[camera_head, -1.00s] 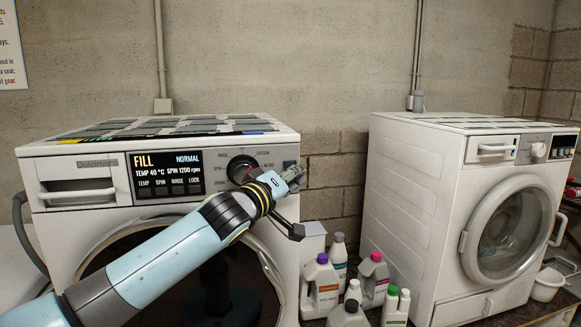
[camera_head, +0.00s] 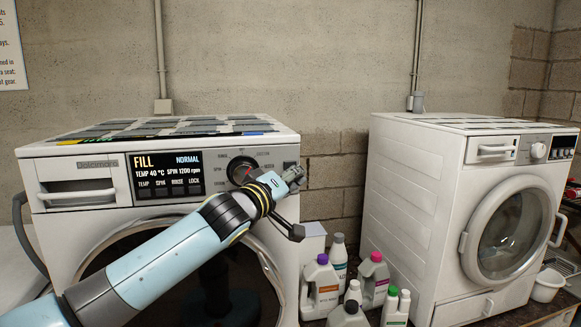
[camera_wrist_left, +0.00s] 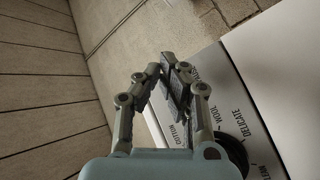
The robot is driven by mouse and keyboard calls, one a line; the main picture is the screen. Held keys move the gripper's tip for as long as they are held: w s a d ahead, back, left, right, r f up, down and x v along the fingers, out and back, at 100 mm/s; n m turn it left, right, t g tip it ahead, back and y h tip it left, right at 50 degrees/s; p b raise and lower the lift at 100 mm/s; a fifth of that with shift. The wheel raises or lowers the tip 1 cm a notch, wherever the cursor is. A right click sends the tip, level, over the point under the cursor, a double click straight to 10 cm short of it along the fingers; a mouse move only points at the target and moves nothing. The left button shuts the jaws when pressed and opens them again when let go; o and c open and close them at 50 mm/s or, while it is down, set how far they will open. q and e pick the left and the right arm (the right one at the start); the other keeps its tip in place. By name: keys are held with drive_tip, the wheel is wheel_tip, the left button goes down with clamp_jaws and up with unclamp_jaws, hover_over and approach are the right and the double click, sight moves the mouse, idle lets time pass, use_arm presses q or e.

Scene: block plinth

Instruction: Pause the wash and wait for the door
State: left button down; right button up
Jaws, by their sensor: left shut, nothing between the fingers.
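The near washing machine (camera_head: 70,222) is white, and its display (camera_head: 168,175) reads FILL, NORMAL, TEMP 40 °C, SPIN 1200 rpm. Its round door (camera_head: 130,258) looks closed and is partly hidden behind my left arm. The black program dial (camera_head: 241,169) is right of the display. My left gripper (camera_head: 293,175) is shut and empty at the right end of the panel, just right of the dial. In the left wrist view the fingers (camera_wrist_left: 170,82) are together over the panel, with the dial (camera_wrist_left: 232,150) below right. I cannot tell if they touch the panel. My right gripper is not in view.
A second white washer (camera_head: 410,190) stands at the right with its door closed. Several detergent bottles (camera_head: 322,280) stand between the machines. A grey box (camera_head: 313,240) is behind them. A block wall is close behind.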

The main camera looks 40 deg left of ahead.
use_arm(q)
drive_tip(key=shift+w+a, duration=0.3)
drive_tip(key=shift+a, duration=0.05)
idle(0.3)
drive_tip(key=shift+w+a, duration=0.2)
drive_tip(key=shift+a, duration=0.05)
idle(0.7)
idle(0.3)
drive_tip(key=shift+s+d+b, duration=0.5)
drive_tip(key=shift+d, duration=0.1)
drive_tip(key=shift+s+d, duration=1.65)
drive_tip(key=shift+d, duration=0.25)
